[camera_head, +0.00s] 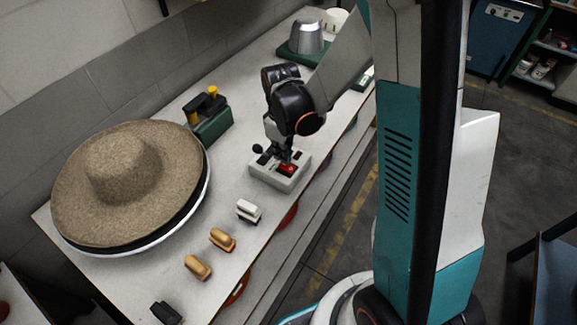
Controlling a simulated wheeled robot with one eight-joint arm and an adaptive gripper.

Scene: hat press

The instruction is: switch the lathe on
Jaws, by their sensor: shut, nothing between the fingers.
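A straw-coloured hat (125,170) with a wide brim lies on a round turntable with a white rim (150,247) at the left of the bench. This may be the lathe; I cannot see whether it turns. A pale grey control box (273,180) stands near the bench's front edge. It has a red switch (287,169) on its right side and a black knob (257,148) at its back left. My gripper (287,160) is shut and empty, pointing down at the box, just behind the red switch. Contact with the switch cannot be told, and the fingers partly hide the box top.
A white-topped block (249,211), two tan blocks (222,239) and a black block (166,313) lie along the front edge. A green box (210,124) stands behind. A metal form (306,36) stands at the far end. The bench between hat and control box is clear.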

